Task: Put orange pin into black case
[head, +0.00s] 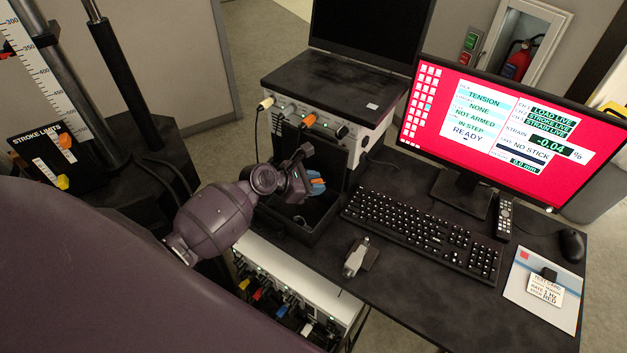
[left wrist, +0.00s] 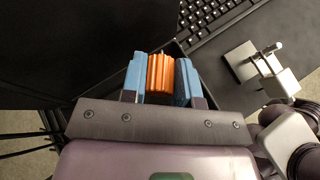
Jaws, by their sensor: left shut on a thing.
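The orange pin (left wrist: 160,72) is ribbed and sits between the two blue fingers of my left gripper (left wrist: 161,80) in the left wrist view. The gripper is shut on it. In the head view my left gripper (head: 315,184) is over the open black case (head: 318,228). The case stands on the desk below the instrument, with its lid raised at the back. My gripper and forearm hide part of the case's inside. Whether the pin touches the case cannot be told. My right gripper is not in view.
A keyboard (head: 420,230) lies right of the case, with a monitor (head: 505,130) behind it. A small metal fixture (head: 356,260) stands on the desk before the keyboard. A laptop (head: 345,80) rests on the instrument (head: 320,122) behind the case. A stroke-limits panel (head: 47,150) stands at left.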

